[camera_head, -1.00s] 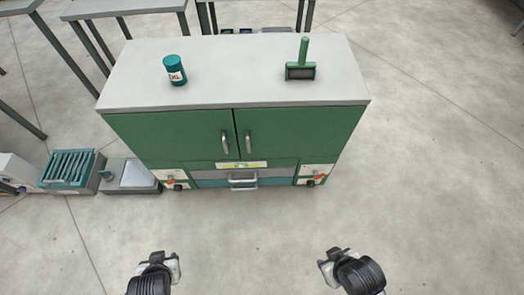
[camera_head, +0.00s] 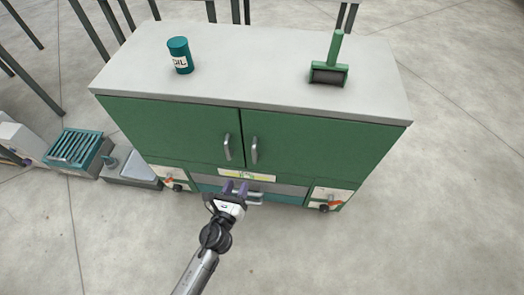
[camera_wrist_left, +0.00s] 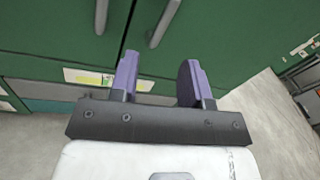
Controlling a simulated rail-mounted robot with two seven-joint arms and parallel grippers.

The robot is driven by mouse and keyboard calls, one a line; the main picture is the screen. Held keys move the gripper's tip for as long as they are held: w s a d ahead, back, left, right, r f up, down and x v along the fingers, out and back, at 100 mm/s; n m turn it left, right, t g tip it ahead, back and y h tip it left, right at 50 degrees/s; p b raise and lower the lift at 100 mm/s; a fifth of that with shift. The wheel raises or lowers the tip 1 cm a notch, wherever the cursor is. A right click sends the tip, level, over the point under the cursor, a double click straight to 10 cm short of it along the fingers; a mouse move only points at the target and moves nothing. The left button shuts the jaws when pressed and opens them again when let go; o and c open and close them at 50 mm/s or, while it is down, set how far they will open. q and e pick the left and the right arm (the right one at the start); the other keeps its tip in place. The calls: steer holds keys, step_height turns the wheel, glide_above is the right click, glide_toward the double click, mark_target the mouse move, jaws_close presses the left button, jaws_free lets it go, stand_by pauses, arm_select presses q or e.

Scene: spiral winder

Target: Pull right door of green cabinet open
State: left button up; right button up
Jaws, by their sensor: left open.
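The green cabinet (camera_head: 130,118) has a grey top and two closed doors. Its right door (camera_head: 320,145) carries a silver vertical handle (camera_head: 254,150) near the middle seam. The left door's handle (camera_head: 227,147) is just left of it. In the left wrist view the right door's handle (camera_wrist_left: 164,22) lies beyond my fingertips, and the left door's handle (camera_wrist_left: 101,14) is further left. My left gripper (camera_head: 235,186) is open and empty, with purple fingers, in front of the label strip and below both handles. It also shows in the left wrist view (camera_wrist_left: 158,75). My right gripper is out of view.
A teal oil can (camera_head: 180,56) and a green-handled roller (camera_head: 329,72) stand on the cabinet top. A teal slatted unit (camera_head: 75,147) is at the left. The floor at right is clear.

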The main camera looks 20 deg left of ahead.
mark_target(253, 154)
arm_select(q)
steer(key=w+m+b, duration=0.1)
steer(key=w, duration=0.3)
steer(key=w+m, duration=0.1)
steer(key=w, duration=0.4)
steer(key=w+d+m+b, duration=0.1)
steer(key=w, duration=0.4)
steer(key=shift+r+h+b, duration=0.2)
steer(key=shift+h+b, duration=0.15)
steer(key=shift+h, duration=0.05)
jaws_close()
